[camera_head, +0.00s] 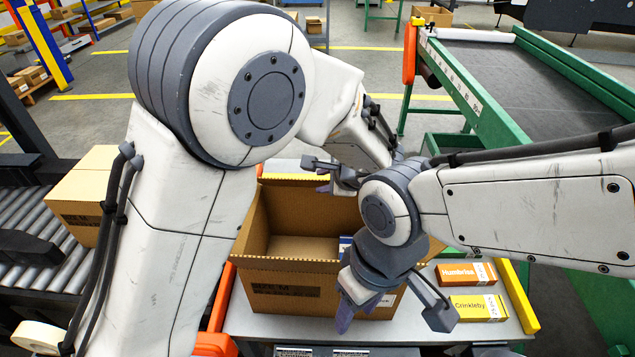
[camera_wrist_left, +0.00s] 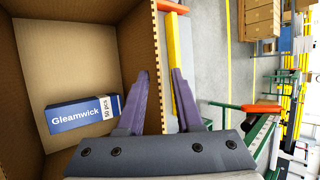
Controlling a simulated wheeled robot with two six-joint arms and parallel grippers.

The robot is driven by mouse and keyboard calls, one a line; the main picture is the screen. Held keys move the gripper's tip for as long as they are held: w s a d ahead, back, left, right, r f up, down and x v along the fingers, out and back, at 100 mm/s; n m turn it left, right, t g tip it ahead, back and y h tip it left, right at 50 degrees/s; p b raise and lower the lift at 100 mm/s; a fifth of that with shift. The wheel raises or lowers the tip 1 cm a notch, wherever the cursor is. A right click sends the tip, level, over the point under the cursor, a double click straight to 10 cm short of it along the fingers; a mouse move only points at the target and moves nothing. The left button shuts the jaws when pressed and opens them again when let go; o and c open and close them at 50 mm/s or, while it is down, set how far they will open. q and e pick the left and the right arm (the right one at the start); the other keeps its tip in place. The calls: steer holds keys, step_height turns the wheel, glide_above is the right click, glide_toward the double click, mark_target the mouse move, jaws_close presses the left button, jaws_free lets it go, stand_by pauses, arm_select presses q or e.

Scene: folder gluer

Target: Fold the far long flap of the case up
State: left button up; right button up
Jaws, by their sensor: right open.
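The open cardboard case (camera_head: 290,280) stands on the light table. A blue Gleamwick box (camera_wrist_left: 85,112) lies on its floor in the left wrist view. The case's far side has a ragged top edge (camera_head: 290,182); the left wrist view shows this edge (camera_wrist_left: 156,50) too. I cannot tell where wall ends and far flap begins. My left gripper (camera_head: 322,176) is open at that edge, one finger on the case's inner side and one outside, as the left wrist view (camera_wrist_left: 162,95) shows. My right gripper (camera_head: 393,315) is open and empty above the case's near right part, hiding it.
An orange Humbrise box (camera_head: 465,274) and a yellow Crinkleby box (camera_head: 478,308) lie on the table right of the case. A green-framed conveyor (camera_head: 530,85) stands at back right. A roller conveyor (camera_head: 40,210) with a closed carton (camera_head: 85,200) is at left.

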mark_target(317, 183)
arm_select(q)
steer(key=shift+x, duration=2.05)
jaws_close()
